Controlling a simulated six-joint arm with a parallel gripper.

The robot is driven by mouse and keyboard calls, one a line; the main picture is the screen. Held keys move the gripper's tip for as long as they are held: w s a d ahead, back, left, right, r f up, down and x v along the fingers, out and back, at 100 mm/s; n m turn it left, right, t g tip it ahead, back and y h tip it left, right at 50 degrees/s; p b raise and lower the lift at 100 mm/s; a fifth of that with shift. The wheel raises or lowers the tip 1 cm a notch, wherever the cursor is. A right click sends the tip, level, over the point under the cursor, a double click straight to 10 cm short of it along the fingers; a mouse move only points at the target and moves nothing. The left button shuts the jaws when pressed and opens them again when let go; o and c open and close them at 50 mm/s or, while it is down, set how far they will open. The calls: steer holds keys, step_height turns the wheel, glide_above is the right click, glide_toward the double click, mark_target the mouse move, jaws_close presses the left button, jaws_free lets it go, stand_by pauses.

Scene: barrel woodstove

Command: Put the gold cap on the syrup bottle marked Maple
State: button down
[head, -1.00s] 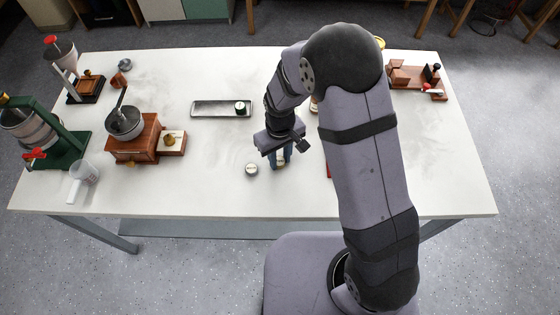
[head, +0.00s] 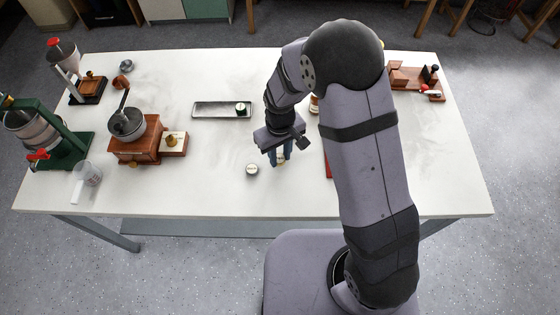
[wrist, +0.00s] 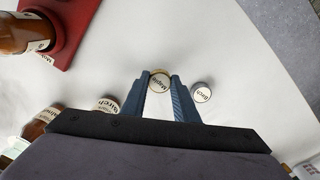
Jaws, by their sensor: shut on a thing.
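My gripper (wrist: 160,78) is shut on the gold cap (wrist: 159,81), whose pale top reads "Maple" in the wrist view. In the head view my gripper (head: 281,160) is low over the table, right of a loose silver cap (head: 251,169); I cannot tell whether the held cap touches the table. That loose cap reads "Birch" in the wrist view (wrist: 201,93). A brown bottle (wrist: 25,32) stands in a red holder (wrist: 72,28) at upper left of the wrist view; its label is only partly readable. My arm hides most of the holder in the head view.
Another brown bottle (wrist: 45,118) and a round top reading "Birch" (wrist: 108,104) show at left in the wrist view. The front table middle is mostly clear.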

steer(key=shift+r, duration=0.15)
steer(key=shift+r+p, duration=2.2)
steer(key=shift+r, duration=0.2)
steer(key=shift+w, duration=0.1)
steer(key=shift+w+d+r, duration=0.2)
steer(key=shift+d+r, duration=0.05)
steer(key=w+d+r+p, duration=0.4)
steer(key=w+d+r, duration=0.4)
steer(key=d, duration=0.3)
steer(key=s+d+r, duration=0.3)
steer(key=d+r, duration=0.1)
steer(key=d, duration=0.3)
steer(key=shift+s+d+r, duration=0.15)
steer(key=shift+d+r, duration=0.1)
steer(key=shift+d, duration=0.15)
steer(key=shift+m+p, duration=0.3)
steer(key=shift+p, duration=0.1)
